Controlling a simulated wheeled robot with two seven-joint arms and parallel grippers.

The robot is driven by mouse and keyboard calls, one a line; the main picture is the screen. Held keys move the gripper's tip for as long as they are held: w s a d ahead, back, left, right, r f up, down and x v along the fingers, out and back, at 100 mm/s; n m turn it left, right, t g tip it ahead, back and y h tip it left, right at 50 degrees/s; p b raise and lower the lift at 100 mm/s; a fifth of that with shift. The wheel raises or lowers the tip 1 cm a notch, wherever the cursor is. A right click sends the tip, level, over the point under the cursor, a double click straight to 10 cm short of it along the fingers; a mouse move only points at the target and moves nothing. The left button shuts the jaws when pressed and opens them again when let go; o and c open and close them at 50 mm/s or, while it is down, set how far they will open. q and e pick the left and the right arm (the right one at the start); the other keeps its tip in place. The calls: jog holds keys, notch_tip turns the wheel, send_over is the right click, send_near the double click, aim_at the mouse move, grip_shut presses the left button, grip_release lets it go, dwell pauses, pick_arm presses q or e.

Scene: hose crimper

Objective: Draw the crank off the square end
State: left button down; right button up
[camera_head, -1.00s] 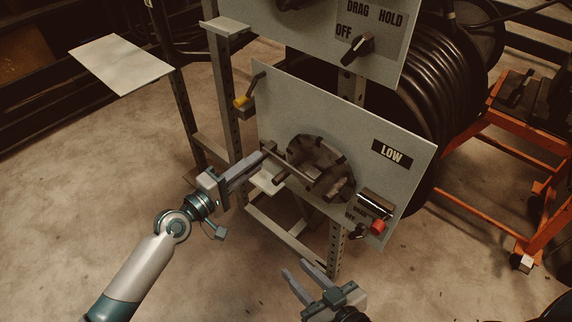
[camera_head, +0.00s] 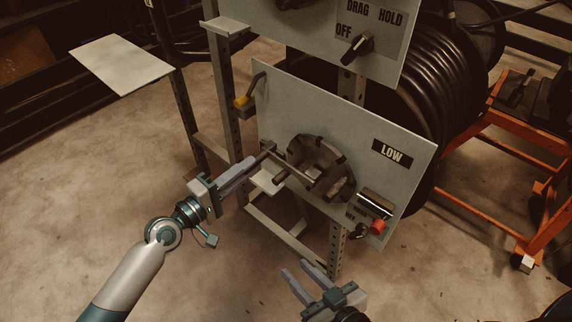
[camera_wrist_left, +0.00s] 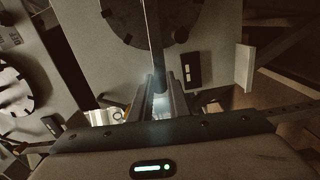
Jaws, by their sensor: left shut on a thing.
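My left gripper (camera_head: 254,164) is in front of the lower grey panel, at the left of the round dark crimper head (camera_head: 318,162). It is shut on the crank (camera_wrist_left: 156,35), a dark bar that stands out from between its fingers in the left wrist view. In the head view the crank is small and dark beside the fingertips, and I cannot tell whether it is still on the square end. The square end itself cannot be made out. My right gripper (camera_head: 297,268) is open and empty, low in front of the panel.
A black hose reel (camera_head: 425,100) stands behind, with an orange frame (camera_head: 480,140) at right. The floor at the left is open.

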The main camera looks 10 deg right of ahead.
pick_arm(q)
jog(key=shift+f+b+v, duration=0.15)
jog(key=shift+f+v, duration=0.05)
jog(key=shift+v, duration=0.85)
jog(key=shift+f+b+v, duration=0.15)
jog(key=shift+f+v, duration=0.1)
jog(key=shift+v, duration=0.85)
jog(key=shift+a+r, duration=0.2)
jog(key=shift+r, duration=0.05)
jog(key=c, duration=2.5)
grip_release()
jog(key=shift+c, duration=0.2)
jog(key=o, duration=0.5)
jog(key=shift+d+r, duration=0.1)
